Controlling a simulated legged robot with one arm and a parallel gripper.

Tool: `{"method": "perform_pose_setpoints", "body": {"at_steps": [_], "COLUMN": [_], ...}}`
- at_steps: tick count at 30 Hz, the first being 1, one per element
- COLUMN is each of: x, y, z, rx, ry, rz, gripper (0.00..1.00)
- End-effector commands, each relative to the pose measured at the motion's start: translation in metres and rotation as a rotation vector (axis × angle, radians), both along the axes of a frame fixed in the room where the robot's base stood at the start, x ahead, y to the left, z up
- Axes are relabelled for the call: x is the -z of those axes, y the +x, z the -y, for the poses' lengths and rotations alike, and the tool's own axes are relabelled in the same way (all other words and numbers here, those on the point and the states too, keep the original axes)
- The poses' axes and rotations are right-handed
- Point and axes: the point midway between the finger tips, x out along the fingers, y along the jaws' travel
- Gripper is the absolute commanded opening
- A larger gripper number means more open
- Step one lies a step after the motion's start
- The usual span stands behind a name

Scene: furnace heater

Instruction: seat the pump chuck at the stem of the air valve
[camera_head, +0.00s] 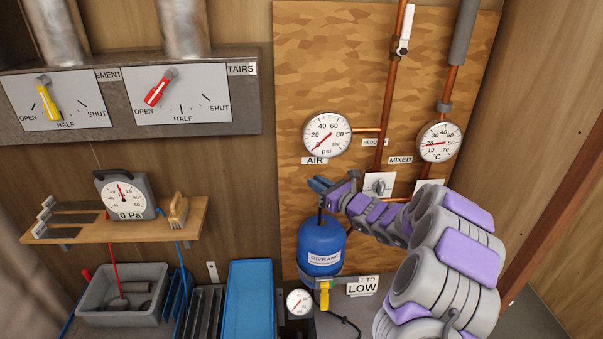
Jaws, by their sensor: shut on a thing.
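A blue tank (321,252) with a white label stands upright in front of the wood-patterned board. A thin dark stem (320,215) rises from its top, toward my fingers. My gripper (321,185) reaches in from the right, just above the tank. It is shut on a small dark thing, likely the pump chuck, mostly hidden by the fingers. I cannot tell whether it touches the stem or is apart from it.
The air gauge (327,134) and mixed gauge (439,142) hang on the board by copper pipes. A small gauge (299,302) and yellow lever (324,294) sit below the tank. A wooden shelf (110,229), grey bin (121,298) and blue tray (249,298) stand left.

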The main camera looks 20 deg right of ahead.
Motion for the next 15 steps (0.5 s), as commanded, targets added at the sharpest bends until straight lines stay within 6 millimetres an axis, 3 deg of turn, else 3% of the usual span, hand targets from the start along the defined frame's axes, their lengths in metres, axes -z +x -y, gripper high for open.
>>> {"method": "perform_pose_setpoints", "body": {"at_steps": [5,15], "x": [0.0,-0.002], "y": [-0.002,0.002], "z": [0.005,-0.009], "rx": [0.003,0.0], "ry": [0.003,-0.001], "rz": [0.001,-0.001], "gripper": [0.0,0.0]}}
